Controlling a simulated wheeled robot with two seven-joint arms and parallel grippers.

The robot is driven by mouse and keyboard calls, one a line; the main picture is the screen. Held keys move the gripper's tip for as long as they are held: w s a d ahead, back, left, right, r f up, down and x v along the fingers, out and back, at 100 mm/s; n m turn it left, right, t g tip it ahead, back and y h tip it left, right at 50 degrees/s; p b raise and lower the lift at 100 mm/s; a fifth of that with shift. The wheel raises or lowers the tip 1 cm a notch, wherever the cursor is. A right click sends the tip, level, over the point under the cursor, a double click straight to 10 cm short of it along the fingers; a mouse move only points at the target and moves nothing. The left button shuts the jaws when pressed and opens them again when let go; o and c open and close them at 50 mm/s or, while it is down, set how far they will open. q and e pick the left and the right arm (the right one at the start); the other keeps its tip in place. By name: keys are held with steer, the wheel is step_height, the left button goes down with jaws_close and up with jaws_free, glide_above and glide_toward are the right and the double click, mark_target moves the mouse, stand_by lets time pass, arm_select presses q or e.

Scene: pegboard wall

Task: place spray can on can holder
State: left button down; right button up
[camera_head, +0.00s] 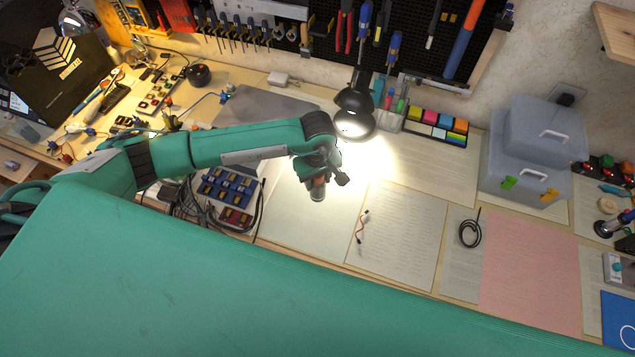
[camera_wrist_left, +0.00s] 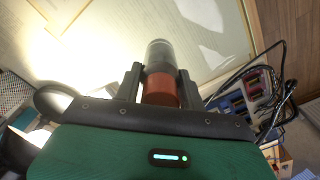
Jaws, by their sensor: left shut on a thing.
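My left gripper (camera_head: 330,181) is above the workbench below the black lamp. It is shut on the spray can (camera_head: 318,189), which looks small and dark with a grey end here. In the left wrist view, the spray can (camera_wrist_left: 160,75) has an orange-red body and a clear or grey cap end, and sits between the two dark fingers of the left gripper (camera_wrist_left: 160,82). The can's cap end points away from the wrist, toward the papers. I cannot make out a can holder for certain. My right gripper is not in view.
A black lamp (camera_head: 355,110) hangs close beside the left wrist. Blue and red bins (camera_head: 228,187) with black cables lie left of the gripper. Flat papers (camera_head: 400,225) cover the bench to the right. Grey plastic boxes (camera_head: 525,165) stand farther right. Tools hang on the pegboard (camera_head: 415,45).

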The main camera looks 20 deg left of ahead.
arm_select(q)
step_height(320, 180, down, 4)
steer(key=shift+r+p, duration=0.1)
steer(key=shift+p, duration=0.5)
steer(key=shift+f+b, duration=0.3)
steer(key=shift+f, duration=0.15)
steer(key=c, duration=0.8)
jaws_free()
steer(key=shift+r, duration=0.1)
steer(key=shift+c, duration=0.2)
